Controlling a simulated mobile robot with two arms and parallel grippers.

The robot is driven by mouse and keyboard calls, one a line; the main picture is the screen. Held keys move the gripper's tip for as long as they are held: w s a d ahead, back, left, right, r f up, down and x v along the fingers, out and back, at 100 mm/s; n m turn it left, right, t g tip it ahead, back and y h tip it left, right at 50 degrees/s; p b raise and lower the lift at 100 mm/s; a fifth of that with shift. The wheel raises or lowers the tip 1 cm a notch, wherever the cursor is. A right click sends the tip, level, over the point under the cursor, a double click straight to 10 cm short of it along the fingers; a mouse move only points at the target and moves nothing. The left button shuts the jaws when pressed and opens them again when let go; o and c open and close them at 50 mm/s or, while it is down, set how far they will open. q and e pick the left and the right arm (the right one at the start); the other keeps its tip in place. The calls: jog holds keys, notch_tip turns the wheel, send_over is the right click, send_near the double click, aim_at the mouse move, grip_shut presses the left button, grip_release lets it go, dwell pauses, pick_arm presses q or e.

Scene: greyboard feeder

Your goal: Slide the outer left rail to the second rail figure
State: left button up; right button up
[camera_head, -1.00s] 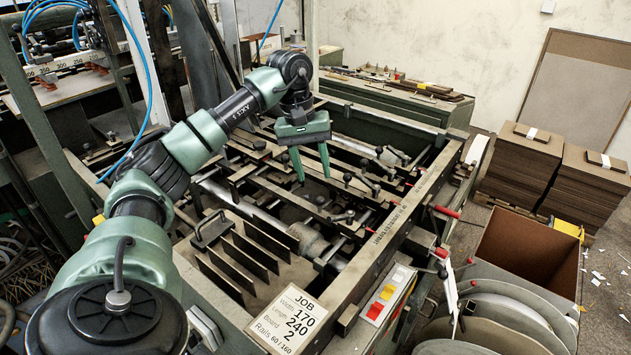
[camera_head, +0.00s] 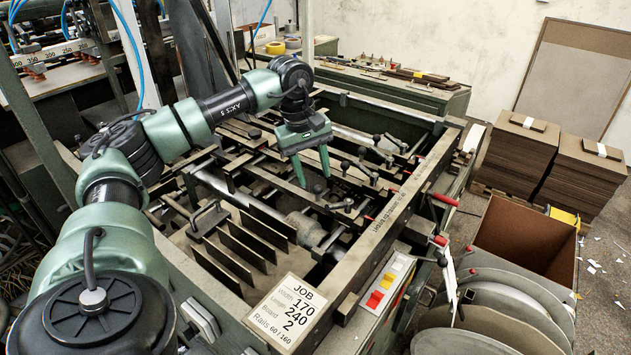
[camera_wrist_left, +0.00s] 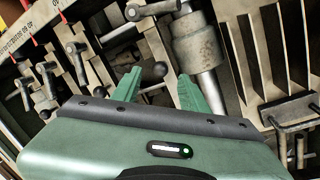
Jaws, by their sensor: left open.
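My left gripper (camera_head: 314,182) is open and empty, pointing down over the feeder bed among the rails and their clamp levers. Contact cannot be told. Several long rails run across the bed, one of them the rail (camera_head: 273,182) left of the fingers. Which one is the outer left rail I cannot tell for sure. The scale bar (camera_head: 385,225) with printed numbers runs along the near right side. My right gripper does not show.
The job card (camera_head: 289,312) reads 170, 240, 2 and rails 60/160. Several upright plates with a handle (camera_head: 208,221) stand left of the gripper. A button panel (camera_head: 385,285) and red-ended levers (camera_head: 445,199) line the right edge. Board stacks (camera_head: 522,155) stand beyond.

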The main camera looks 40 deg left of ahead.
aim_at(316, 186)
pick_arm(q)
jog(key=shift+w+d+f, duration=0.1)
jog(key=shift+w+f, duration=0.05)
jog(key=shift+f, duration=0.85)
jog(key=shift+w+f, duration=0.15)
jog(key=shift+f, duration=0.8)
grip_shut()
